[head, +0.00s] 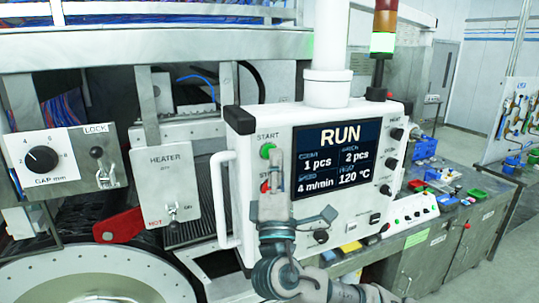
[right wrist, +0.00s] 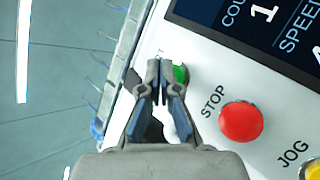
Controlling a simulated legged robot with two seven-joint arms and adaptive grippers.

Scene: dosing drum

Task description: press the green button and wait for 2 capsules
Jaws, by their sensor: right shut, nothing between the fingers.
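The green button (head: 267,150) under the START label is at the upper left of the white control panel (head: 230,150). It also shows in the right wrist view (right wrist: 181,74), just right of my fingertips. My right gripper (head: 275,162) is shut and empty, its fingertips at the green button and partly covering it; I cannot tell whether they touch it. The panel screen (head: 338,160) reads RUN, 1 pcs, 2 pcs, 4 m/min and 120 °C. No capsules can be made out. My left gripper is not in view.
The red STOP button (right wrist: 240,121) is close beside my right gripper, with a yellow JOG button (right wrist: 314,171) beyond. A white handle (head: 222,200) lines the panel's left edge. The signal tower (head: 382,42) is lit green. A heater box (head: 165,188) stands left.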

